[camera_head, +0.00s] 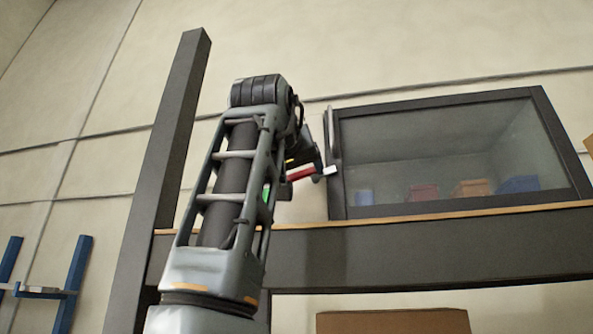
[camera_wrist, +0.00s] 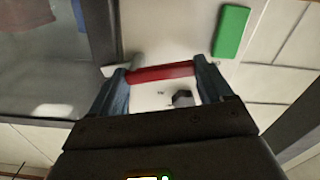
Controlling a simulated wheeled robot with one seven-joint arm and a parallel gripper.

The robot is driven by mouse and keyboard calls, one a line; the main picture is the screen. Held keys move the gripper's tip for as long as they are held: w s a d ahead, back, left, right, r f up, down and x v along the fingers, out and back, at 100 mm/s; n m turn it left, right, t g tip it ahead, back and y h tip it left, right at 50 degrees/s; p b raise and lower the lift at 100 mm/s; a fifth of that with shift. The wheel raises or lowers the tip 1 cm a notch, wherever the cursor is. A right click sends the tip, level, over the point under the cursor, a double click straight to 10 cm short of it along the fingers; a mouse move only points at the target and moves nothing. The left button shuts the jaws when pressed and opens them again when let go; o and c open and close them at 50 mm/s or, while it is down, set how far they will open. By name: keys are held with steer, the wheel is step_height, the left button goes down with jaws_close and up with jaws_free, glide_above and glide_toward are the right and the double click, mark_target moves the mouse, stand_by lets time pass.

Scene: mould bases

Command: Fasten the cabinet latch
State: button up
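The cabinet (camera_head: 335,190) has a dark frame and glass front; its left edge also shows in the wrist view (camera_wrist: 101,30). A red bar (camera_head: 301,173) with a pale tip (camera_head: 331,170), apparently the latch lever, lies beside that left edge. In the wrist view the red bar (camera_wrist: 162,72) runs across the gap between my fingertips, with its pale end just past the left finger. My gripper (camera_wrist: 160,80) is open, its fingers wide apart; I cannot tell whether they touch the bar. A green patch (camera_wrist: 231,31) lies on the wall side. My arm partly hides this area in the head view.
The cabinet stands on a dark shelf beam (camera_head: 420,245) with a wooden edge. Several coloured bins (camera_head: 422,192) sit behind the glass. A dark post (camera_head: 165,150) rises left of my arm. A cardboard box (camera_head: 393,321) is below, and a blue rack (camera_head: 72,280) stands far left.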

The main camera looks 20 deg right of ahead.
steer(key=c, duration=0.5)
steer(key=shift+r+m, duration=0.25)
steer(key=shift+m, duration=0.55)
steer(key=shift+r+m, duration=0.2)
steer(key=shift+m, duration=0.6)
steer(key=o, duration=1)
steer(key=shift+c, duration=0.2)
steer(key=shift+s+a, duration=0.1)
steer(key=b+v, duration=0.2)
steer(key=v, duration=0.5)
steer(key=shift+s+a, duration=0.2)
steer(key=shift+a, duration=0.1)
